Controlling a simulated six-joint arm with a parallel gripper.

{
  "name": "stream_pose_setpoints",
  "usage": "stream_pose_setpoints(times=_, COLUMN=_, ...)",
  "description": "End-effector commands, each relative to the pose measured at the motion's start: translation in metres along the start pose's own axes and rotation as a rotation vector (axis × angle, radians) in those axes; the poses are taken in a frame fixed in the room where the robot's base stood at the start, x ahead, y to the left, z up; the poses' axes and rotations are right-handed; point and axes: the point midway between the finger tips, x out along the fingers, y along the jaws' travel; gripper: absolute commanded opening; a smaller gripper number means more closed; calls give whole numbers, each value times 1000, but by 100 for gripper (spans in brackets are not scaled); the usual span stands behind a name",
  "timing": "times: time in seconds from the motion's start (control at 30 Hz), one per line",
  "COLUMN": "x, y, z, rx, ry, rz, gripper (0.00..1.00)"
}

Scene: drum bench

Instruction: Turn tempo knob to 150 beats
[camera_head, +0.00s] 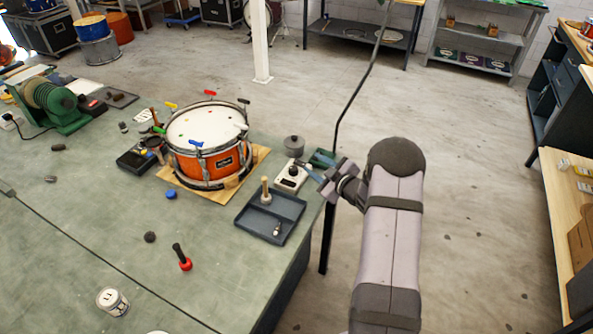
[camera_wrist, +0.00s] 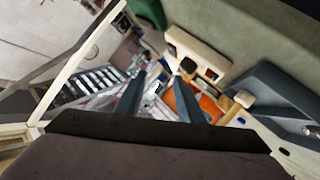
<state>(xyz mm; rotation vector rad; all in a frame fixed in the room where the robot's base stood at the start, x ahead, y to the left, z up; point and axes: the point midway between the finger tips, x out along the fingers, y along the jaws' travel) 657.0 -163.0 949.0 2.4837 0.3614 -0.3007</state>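A small white box (camera_head: 291,177) with a dark round knob on its top stands on the bench near its right edge, right of the orange drum. It looks like the tempo device. The number on it is too small to read. The white box also shows in the wrist view (camera_wrist: 198,50), beyond the fingertips, with a dark knob-like part on it. My gripper (camera_head: 314,172) is just to the right of the box in the head view. In the wrist view its two dark fingers (camera_wrist: 160,77) stand apart with nothing between them. I cannot tell whether they touch the box.
The orange drum (camera_head: 222,158) stands on a wooden board to the left. A dark tray (camera_head: 252,222) with a wooden peg lies in front of the box.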

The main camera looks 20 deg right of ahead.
Motion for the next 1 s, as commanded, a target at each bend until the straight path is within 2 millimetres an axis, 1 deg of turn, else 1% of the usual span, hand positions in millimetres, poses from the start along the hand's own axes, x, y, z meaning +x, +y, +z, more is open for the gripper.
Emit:
stream_pose_setpoints(times=0.03, x=-1, y=-17, z=-1, rx=46, ry=3, rz=-68, gripper=35)
stream_pose_setpoints(times=0.1, x=-2, y=-33, z=-1, rx=128, ry=-4, rz=-134, gripper=35)
stream_pose_setpoints(times=0.17, x=-3, y=-39, z=0, rx=208, ry=-17, rz=-156, gripper=35)
stream_pose_setpoints(times=0.3, x=-3, y=-39, z=3, rx=379, ry=-42, rz=-152, gripper=35)
stream_pose_setpoints(times=0.43, x=-3, y=-38, z=3, rx=464, ry=-48, rz=-150, gripper=35)
stream_pose_setpoints(times=0.73, x=1, y=-39, z=3, rx=492, ry=-50, rz=-150, gripper=35)
stream_pose_setpoints(times=0.87, x=11, y=-40, z=2, rx=491, ry=-49, rz=-150, gripper=35)
stream_pose_setpoints(times=1.0, x=27, y=-43, z=2, rx=491, ry=-49, rz=-150, gripper=35)
